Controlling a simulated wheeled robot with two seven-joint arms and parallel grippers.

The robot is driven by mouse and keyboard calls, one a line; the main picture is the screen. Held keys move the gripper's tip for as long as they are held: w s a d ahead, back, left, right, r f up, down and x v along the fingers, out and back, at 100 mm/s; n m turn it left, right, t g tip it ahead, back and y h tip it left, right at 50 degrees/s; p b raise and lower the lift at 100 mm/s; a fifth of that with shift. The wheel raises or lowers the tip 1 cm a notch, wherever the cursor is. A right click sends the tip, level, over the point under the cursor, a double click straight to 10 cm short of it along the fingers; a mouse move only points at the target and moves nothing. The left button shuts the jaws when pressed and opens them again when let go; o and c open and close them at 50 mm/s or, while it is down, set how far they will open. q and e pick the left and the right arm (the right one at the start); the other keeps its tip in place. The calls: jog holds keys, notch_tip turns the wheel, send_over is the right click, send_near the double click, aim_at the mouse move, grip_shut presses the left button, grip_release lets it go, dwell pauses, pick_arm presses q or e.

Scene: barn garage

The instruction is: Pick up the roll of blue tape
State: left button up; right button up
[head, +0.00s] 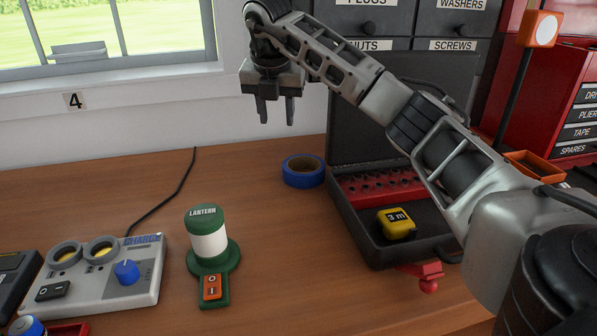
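The roll of blue tape (303,171) lies flat on the wooden workbench near its back, just left of the open dark case. Its tan core faces up. My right gripper (276,110) hangs above and behind the tape, slightly to its left in the picture, with its fingers pointing down. The two fingers are apart and nothing is between them. The gripper does not touch the tape. My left gripper is not in view.
The open dark case (337,208) holds a yellow tape measure (396,223). A green lantern (209,240) and a grey charger (146,290) stand at the left. Labelled drawers (452,22) stand behind. Bare bench (290,240) lies before the tape.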

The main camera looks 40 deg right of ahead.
send_near(287, 163)
jog(key=shift+g, duration=0.3)
jog(key=x, duration=0.3)
jog(key=p+x, duration=0.1)
jog(key=x, duration=0.1)
jog(key=shift+w+a+f, duration=0.1)
jog(key=shift+a, duration=0.15)
jog(key=x, duration=0.3)
jog(key=p+x, duration=0.1)
jog(key=x, duration=0.1)
jog(key=shift+w+d, duration=0.2)
jog(key=shift+d, duration=0.1)
grip_shut()
